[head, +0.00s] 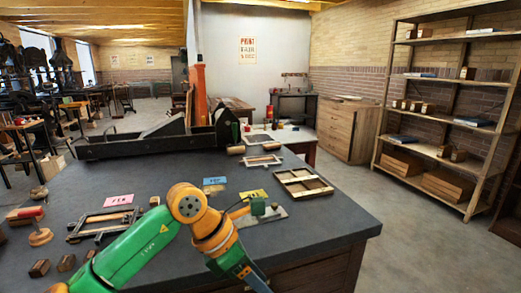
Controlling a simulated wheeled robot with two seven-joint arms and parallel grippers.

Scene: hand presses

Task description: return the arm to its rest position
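My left arm comes in from the lower left over the near side of the dark worktable (330,222). Its green link rises to an orange joint, and the orange and green part beyond bends down to the right. It runs out of the picture at the bottom edge. My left gripper's fingertips do not show, so I cannot see whether it holds anything. My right arm and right gripper are not in the picture.
A pink card (118,200), a blue card (214,182), a dark frame (82,228), a wooden tray (303,184) and a red-knobbed stamp (40,236) lie on the table. A long dark press (130,147) stands at the back. The table's right front is clear.

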